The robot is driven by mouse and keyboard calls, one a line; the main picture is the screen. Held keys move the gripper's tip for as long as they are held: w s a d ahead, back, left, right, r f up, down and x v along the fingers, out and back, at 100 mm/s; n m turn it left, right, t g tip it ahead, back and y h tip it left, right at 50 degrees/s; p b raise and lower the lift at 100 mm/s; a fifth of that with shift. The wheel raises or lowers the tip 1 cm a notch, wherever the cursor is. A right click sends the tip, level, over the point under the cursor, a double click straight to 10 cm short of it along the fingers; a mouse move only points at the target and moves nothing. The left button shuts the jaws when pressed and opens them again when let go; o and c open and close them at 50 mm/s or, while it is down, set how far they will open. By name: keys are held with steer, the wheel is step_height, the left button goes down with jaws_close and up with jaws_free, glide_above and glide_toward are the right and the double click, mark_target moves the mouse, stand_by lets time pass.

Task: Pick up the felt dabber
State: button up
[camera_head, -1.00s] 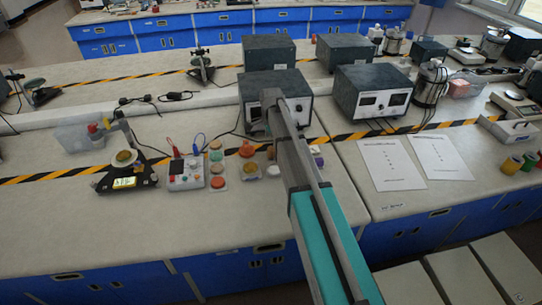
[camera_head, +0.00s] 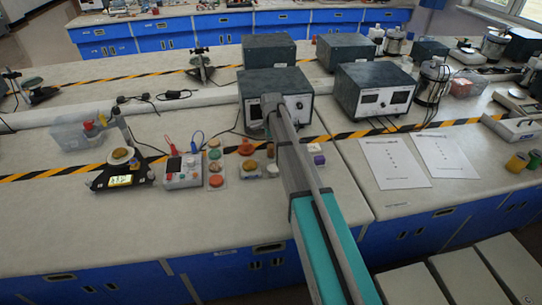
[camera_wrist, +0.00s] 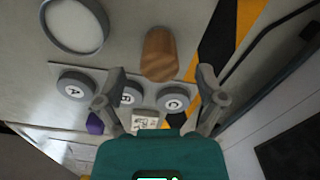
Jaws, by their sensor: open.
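In the wrist view a short brown wood-grained cylinder (camera_wrist: 158,54) stands just beyond my fingertips, near the middle. It looks like the felt dabber, but no felt face shows. In the head view a small brown piece (camera_head: 270,151) beside my arm may be the same thing. My gripper (camera_wrist: 160,82) is open, with its two fingers spread on either side of the cylinder's near end and nothing held between them. In the head view my arm hides the gripper.
Round discs marked with letters, such as the C disc (camera_wrist: 173,99), lie in a row near my fingers. A round ring-rimmed dish (camera_wrist: 74,24) is at upper left. A purple piece (camera_wrist: 95,123) sits by the left finger. Dark power units (camera_head: 374,90) stand behind.

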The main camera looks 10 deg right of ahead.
steer(key=shift+f+b, duration=0.35)
steer(key=shift+f, duration=0.25)
jaws_close()
stand_by(0.5)
steer(key=shift+r, duration=0.1)
steer(key=shift+r+p, duration=1.2)
steer(key=shift+p, duration=0.1)
steer(key=s+r+p, duration=1)
steer(key=s, duration=0.4)
steer(key=shift+r, duration=0.2)
